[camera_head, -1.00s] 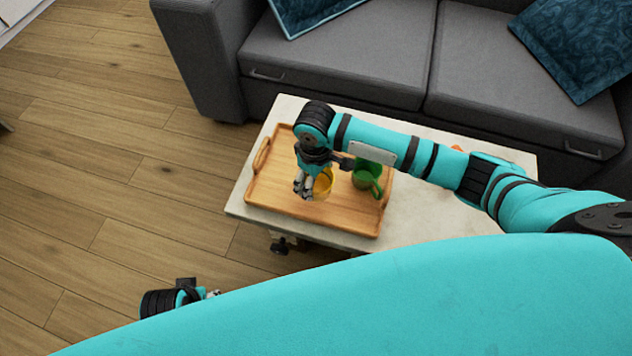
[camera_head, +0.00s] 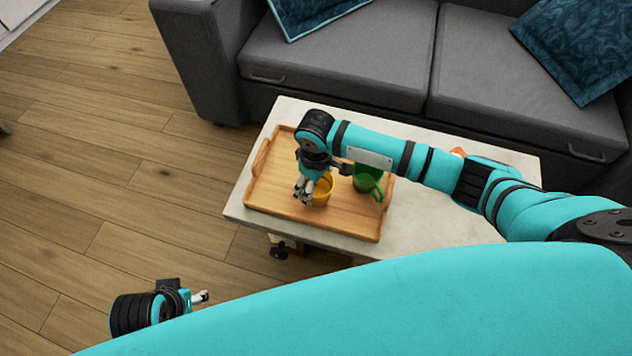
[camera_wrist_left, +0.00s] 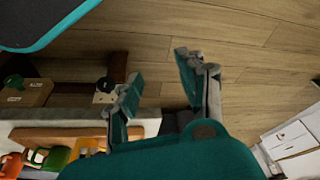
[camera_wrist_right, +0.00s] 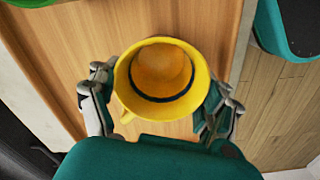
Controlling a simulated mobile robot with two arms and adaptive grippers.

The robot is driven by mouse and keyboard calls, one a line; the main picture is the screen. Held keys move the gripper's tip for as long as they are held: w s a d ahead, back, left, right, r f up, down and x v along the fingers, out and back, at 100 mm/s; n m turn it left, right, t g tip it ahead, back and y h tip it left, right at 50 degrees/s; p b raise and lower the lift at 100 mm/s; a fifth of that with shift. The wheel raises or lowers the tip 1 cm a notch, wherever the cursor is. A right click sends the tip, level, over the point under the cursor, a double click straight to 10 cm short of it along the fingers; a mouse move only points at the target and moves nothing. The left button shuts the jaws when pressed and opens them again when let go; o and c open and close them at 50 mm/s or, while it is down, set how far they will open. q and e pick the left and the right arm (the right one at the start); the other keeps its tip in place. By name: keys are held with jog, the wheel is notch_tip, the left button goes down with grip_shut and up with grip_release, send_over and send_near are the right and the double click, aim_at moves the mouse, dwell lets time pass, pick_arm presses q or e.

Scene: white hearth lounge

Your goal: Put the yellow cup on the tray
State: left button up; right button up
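The yellow cup (camera_head: 323,189) stands on the wooden tray (camera_head: 290,206), left of the green cup (camera_head: 368,178). My right gripper (camera_head: 308,193) reaches down at the cup's left side in the head view. In the right wrist view the yellow cup (camera_wrist_right: 160,82) is between the spread fingers, its rim facing the camera and its handle at lower left. The fingertips show outside the rim, and I see no clear grip. My left gripper (camera_head: 203,297) is away from the table at lower left. In the left wrist view its fingers (camera_wrist_left: 160,92) are apart and empty.
The tray lies on the left part of a pale low table (camera_head: 425,210). An orange thing (camera_head: 458,152) sits behind my right arm on the table. A grey sofa (camera_head: 340,60) stands behind. The wooden floor (camera_head: 120,190) on the left is clear.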

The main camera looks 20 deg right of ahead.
aim_at(316, 193)
jog(key=o, duration=0.4)
jog(key=shift+c, duration=0.2)
jog(key=shift+r, duration=0.3)
pick_arm(q)
notch_tip(316, 193, down, 12)
jog(key=p, duration=0.3)
jog(key=shift+s+g, duration=0.4)
jog(key=shift+s, duration=0.05)
pick_arm(e)
notch_tip(316, 193, up, 12)
jog(key=shift+f, duration=0.2)
pick_arm(q)
jog(key=shift+s+d+f, duration=0.1)
